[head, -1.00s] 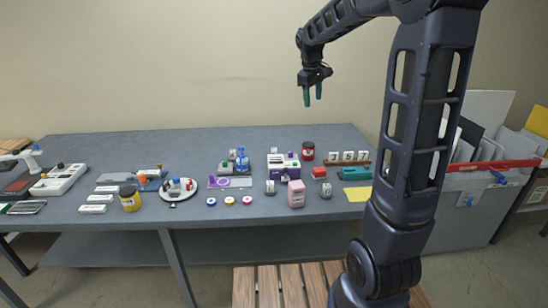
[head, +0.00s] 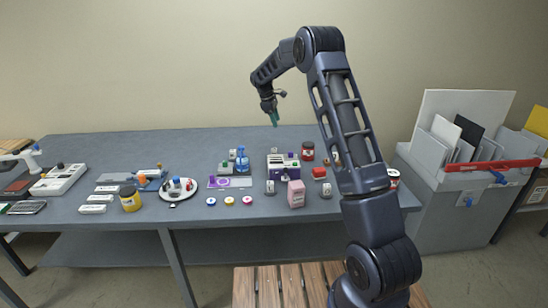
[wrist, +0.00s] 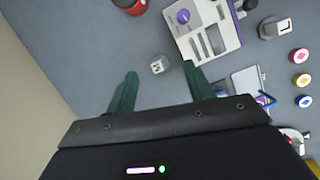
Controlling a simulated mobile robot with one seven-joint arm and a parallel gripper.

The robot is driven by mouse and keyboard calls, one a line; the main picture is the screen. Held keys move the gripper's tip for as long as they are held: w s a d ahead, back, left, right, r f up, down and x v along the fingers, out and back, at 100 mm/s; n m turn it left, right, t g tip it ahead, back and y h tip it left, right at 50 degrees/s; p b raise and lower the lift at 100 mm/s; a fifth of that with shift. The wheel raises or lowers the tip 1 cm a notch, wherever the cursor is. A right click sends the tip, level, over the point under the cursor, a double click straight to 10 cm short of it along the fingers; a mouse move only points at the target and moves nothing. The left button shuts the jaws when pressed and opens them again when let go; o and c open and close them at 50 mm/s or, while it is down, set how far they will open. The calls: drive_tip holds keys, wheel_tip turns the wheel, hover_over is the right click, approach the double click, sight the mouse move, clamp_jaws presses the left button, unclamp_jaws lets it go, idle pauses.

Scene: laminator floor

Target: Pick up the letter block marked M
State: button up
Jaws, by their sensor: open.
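A small pale letter block (wrist: 159,65) lies on the grey table in the wrist view, ahead of and between my fingertips. Its top mark looks like an M but is small and turned. In the head view it seems to be the small block (head: 274,152) behind the white-and-purple device. My gripper (head: 274,122) is open and empty above the back of the table, pointing down. In the wrist view its two green fingers (wrist: 158,85) are spread apart, with the block beyond them, not touched.
The white-and-purple device (wrist: 208,32) stands close beside the block. A red jar (head: 307,151) is to its right. Another block (wrist: 275,28), seemingly marked L, lies in front of the device. Round coloured discs (head: 229,201) lie farther left. The table behind the block is clear.

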sight(274, 149)
drive_tip(key=w+a+f+n+h, duration=0.1)
drive_tip(key=w+a+f, duration=0.15)
drive_tip(key=f, duration=0.25)
drive_tip(key=w+a+f+n, duration=0.1)
drive_tip(key=w+a+f, duration=0.15)
drive_tip(key=f, duration=0.25)
drive_tip(key=shift+s+d+x, duration=0.1)
drive_tip(key=shift+s+x, duration=0.05)
drive_tip(key=shift+x, duration=2.55)
drive_tip(key=shift+s+d+x, duration=0.15)
drive_tip(key=shift+x, duration=2.6)
drive_tip(key=shift+r, duration=0.15)
clamp_jaws()
